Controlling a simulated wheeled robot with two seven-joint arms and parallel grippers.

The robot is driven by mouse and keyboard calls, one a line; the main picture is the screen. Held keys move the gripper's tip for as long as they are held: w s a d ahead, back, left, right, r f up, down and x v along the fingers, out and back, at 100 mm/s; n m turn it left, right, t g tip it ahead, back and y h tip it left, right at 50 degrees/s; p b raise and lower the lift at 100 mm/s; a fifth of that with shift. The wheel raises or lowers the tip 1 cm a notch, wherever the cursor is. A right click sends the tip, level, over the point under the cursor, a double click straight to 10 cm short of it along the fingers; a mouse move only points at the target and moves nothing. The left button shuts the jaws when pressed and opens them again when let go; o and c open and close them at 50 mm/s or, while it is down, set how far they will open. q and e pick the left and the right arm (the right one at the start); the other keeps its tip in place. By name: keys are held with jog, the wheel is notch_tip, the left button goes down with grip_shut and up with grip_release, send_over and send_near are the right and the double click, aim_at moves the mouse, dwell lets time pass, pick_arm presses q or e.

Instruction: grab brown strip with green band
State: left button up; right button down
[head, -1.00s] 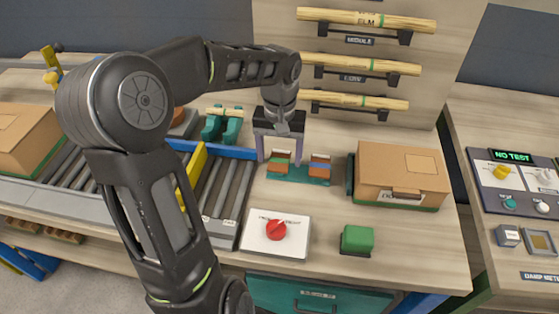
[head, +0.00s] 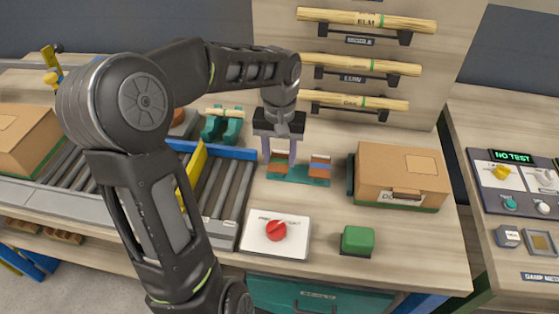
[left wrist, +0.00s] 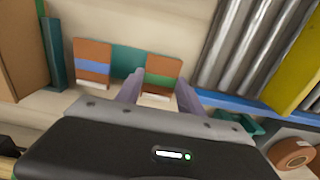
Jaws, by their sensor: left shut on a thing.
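The brown strip with the green band (left wrist: 162,76) stands in a teal holder (head: 298,175) on the bench. It also shows in the head view (head: 279,163), just below my gripper. My left gripper (head: 279,160) reaches down over it, and in the left wrist view its two fingers (left wrist: 160,88) are on either side of the strip, shut on it. A second brown strip with a blue band (left wrist: 92,66) stands in the same holder, to the right in the head view. My right gripper is not in view.
A cardboard box (head: 400,175) stands right of the holder. A roller conveyor (head: 225,195) with a blue rail lies to the left. In front are a white panel with a red knob (head: 276,231) and a green block (head: 357,240). Wooden rods (head: 365,22) hang on the back board.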

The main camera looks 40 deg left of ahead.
aim_at(280, 161)
pick_arm(q)
jog(key=c, duration=0.4)
jog(key=shift+o, duration=0.2)
notch_tip(280, 161, up, 11)
jog(key=shift+f, duration=0.2)
dwell(0.5)
